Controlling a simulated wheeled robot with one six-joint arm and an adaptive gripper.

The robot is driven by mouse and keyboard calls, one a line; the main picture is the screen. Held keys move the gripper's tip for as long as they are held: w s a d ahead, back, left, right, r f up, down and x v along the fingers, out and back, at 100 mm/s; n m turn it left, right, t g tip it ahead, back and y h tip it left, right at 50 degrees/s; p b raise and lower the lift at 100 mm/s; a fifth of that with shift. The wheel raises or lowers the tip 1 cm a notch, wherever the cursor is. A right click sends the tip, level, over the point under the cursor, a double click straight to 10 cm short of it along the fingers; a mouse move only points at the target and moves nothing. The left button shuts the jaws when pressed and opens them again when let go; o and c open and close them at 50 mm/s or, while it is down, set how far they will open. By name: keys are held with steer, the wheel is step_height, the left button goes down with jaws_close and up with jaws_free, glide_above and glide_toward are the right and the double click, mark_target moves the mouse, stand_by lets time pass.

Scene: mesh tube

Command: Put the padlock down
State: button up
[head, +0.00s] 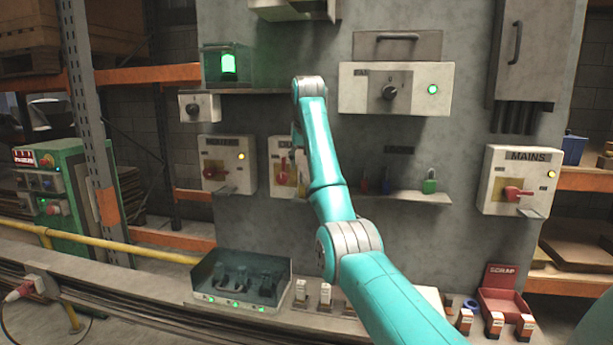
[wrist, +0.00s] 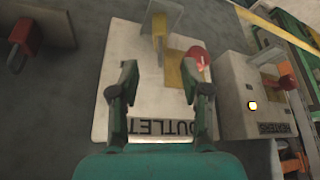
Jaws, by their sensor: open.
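A red padlock (wrist: 27,36) shows at the upper left of the wrist view, on the grey shelf (wrist: 58,22). In the head view red (head: 364,186), blue (head: 386,187) and green (head: 430,182) padlocks are at the shelf (head: 405,197); I cannot tell which one the task means. My gripper (wrist: 159,80) is open, with nothing seen between its fingers. It faces the pale outlet box (wrist: 118,50), which has a red part (wrist: 199,60) and a yellow plate (wrist: 172,72) just beyond the fingers. In the head view my arm mostly hides the gripper and part of this box.
Another switch box (wrist: 236,85) with a lit yellow lamp stands beside the outlet box. The mains box (head: 515,165) is at the right of the grey panel. Below are a clear-lidded case (head: 240,285), small tagged items and a red scrap bin (head: 503,293).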

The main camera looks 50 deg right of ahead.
steer(key=shift+v, duration=1.25)
steer(key=shift+a, duration=0.1)
